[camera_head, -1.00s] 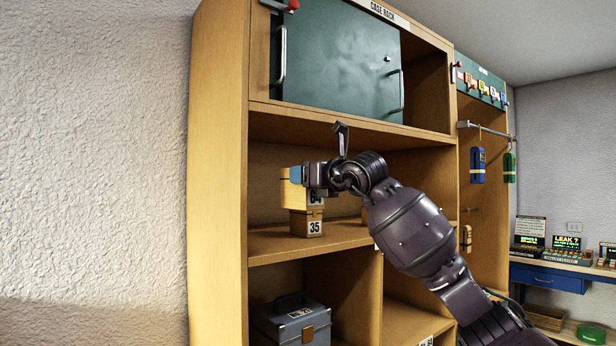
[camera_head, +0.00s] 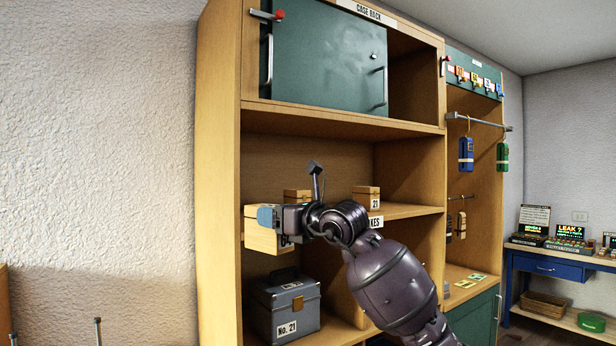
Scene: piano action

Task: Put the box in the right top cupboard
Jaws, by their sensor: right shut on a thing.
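My right gripper (camera_head: 268,217) is shut on a light wooden box (camera_head: 262,240). It holds the box in front of the middle shelf, at the left side of the rack. The top cupboard sits under the "CASE RACK" sign. A green sliding door (camera_head: 325,60) covers its left and middle part. Its right part (camera_head: 428,85) stands open, and what shows of the inside looks empty. The box is below and left of that opening. The box's label is not visible now. My left gripper is not in view.
Two other wooden boxes stand on the middle shelf, one (camera_head: 297,195) behind my gripper and one labelled 21 (camera_head: 366,195). A grey case (camera_head: 286,308) stands below. Blue (camera_head: 466,152) and green (camera_head: 502,155) items hang at right. A blue desk (camera_head: 540,268) stands beyond.

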